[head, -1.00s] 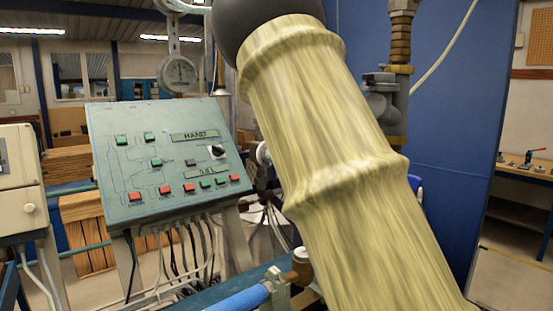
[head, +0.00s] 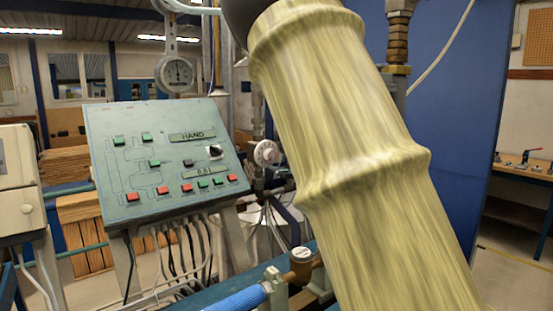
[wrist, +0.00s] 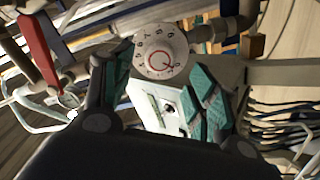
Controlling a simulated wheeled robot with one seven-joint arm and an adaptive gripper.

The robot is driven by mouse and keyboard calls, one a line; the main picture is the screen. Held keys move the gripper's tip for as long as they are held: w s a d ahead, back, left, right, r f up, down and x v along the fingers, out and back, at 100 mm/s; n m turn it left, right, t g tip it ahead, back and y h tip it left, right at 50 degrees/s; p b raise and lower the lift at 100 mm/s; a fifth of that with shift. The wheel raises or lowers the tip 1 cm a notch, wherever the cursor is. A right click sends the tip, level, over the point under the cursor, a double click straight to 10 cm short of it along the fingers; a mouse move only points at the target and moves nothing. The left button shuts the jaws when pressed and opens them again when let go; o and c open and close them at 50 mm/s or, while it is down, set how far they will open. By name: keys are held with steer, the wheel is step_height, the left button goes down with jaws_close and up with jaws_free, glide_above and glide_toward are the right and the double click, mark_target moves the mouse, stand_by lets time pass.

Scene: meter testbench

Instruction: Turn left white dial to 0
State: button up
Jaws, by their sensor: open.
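A round white dial (head: 267,152) shows in the head view just right of the green control panel, partly beside my pale arm. In the wrist view the white dial (wrist: 161,51) faces the camera, with dark numbers around its rim and a red ring-like mark at its middle. My gripper (wrist: 160,80) is open, its two teal-padded fingers spread below and to either side of the dial. The dial lies beyond the fingertips, and I see no contact. The gripper is not in the head view.
The sloped green control panel (head: 160,160) with buttons and a black knob stands left of the dial. Cables hang below it. A brass-coloured fitting (head: 300,262) and a blue pipe (head: 238,299) are in front. A red handle (wrist: 40,48) is at the wrist view's left.

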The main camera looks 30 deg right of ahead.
steer(key=s, duration=0.7)
steer(key=shift+s+d, duration=0.15)
steer(key=shift+d, duration=0.15)
